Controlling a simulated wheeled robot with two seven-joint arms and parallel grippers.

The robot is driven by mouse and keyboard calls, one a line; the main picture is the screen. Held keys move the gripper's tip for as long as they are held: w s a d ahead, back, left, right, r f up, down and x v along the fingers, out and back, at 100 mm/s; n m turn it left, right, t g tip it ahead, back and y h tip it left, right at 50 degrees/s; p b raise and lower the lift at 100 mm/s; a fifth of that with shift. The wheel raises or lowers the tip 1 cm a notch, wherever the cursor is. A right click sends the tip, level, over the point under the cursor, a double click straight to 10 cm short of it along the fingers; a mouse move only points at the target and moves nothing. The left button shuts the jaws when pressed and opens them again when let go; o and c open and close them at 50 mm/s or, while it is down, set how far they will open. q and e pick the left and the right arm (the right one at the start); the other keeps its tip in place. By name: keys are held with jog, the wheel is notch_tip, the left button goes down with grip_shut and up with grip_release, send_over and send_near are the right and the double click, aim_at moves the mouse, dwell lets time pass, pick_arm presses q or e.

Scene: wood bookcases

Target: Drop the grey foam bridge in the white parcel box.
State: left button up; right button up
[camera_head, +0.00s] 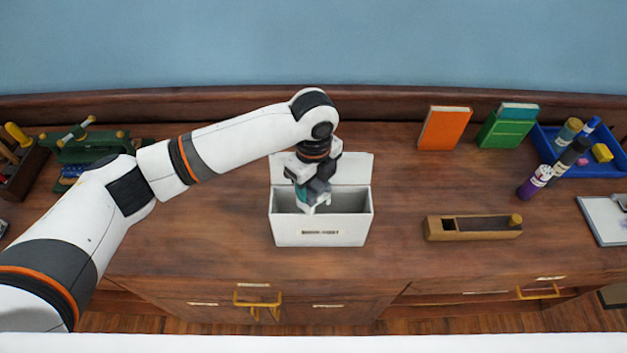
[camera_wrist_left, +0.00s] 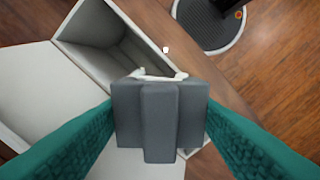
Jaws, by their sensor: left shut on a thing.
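The white parcel box (camera_head: 320,232) stands open in the middle of the wooden top, its lid flap raised at the back. Its opening also shows in the left wrist view (camera_wrist_left: 88,26). My left gripper (camera_head: 314,197) points down over the box opening in the head view. In the left wrist view, its teal fingers are shut on the grey foam bridge (camera_wrist_left: 160,120), one on each side. The bridge is hard to make out in the head view. Its exact height relative to the box rim cannot be told. My right gripper is not in view.
A wooden plane (camera_head: 475,228) lies right of the box. An orange book (camera_head: 445,128) and a green book (camera_head: 507,130) stand at the back right. A blue tray (camera_head: 600,165) with bottles is farther right. A green tool (camera_head: 90,148) stands at the left.

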aim_at(314, 182)
pick_arm(q)
jog(key=o, duration=1)
jog(key=shift+o, duration=0.2)
notch_tip(314, 182, up, 12)
jog(key=b, duration=0.2)
